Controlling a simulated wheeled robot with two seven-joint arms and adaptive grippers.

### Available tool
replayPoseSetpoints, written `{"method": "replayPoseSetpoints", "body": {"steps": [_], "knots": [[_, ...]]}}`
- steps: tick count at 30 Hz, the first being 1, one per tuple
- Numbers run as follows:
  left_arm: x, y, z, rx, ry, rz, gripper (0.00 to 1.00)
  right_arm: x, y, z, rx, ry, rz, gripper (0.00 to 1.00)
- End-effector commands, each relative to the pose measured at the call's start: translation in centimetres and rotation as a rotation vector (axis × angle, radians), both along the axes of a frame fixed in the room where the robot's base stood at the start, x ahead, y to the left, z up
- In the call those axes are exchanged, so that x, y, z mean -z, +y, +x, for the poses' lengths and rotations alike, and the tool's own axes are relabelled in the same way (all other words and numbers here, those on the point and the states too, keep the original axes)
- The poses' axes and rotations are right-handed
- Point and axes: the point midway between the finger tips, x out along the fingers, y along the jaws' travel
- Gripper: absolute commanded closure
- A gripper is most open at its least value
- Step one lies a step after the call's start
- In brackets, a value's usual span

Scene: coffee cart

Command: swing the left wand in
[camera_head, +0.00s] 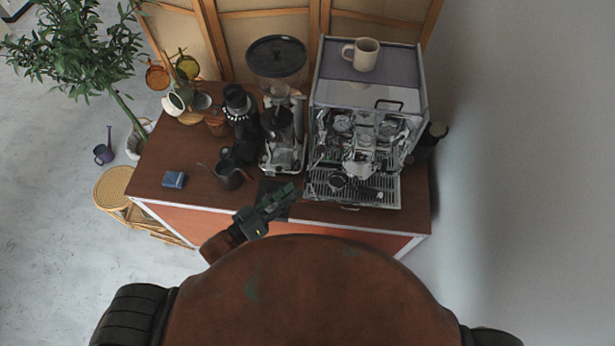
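The silver espresso machine (378,95) stands at the right end of the cart, with its drip tray (375,192) facing me. The left wand is too small and cluttered by chrome parts to make out for certain near the machine's front left side. My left gripper (288,192) is just left of the drip tray's front left corner, over the front of the cart top. Its fingers point up and right, toward the machine. I cannot tell whether they are open or touch anything. My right gripper is out of view.
A coffee grinder (280,125) stands close left of the machine. A dark pitcher (229,177) and a small blue box (174,180) are farther left on the cart top (150,165). A beige mug (364,54) stands on the machine. A wall is at the right.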

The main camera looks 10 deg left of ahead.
Motion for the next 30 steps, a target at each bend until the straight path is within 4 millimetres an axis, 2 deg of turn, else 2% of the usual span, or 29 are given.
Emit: {"method": "replayPoseSetpoints", "body": {"steps": [9,14,25,30], "knots": [[-0.3,-3.2,3.7,0.000,-0.003,-0.002,0.73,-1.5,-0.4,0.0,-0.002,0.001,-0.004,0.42],[-0.2,-4.3,5.0,0.000,-0.002,-0.001,0.73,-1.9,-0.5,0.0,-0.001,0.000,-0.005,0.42],[0.0,-4.7,5.5,-0.001,0.000,0.000,0.73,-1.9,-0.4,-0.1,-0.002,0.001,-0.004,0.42],[0.0,-4.7,5.5,-0.001,-0.001,0.001,0.84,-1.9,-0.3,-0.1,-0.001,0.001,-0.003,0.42]]}}
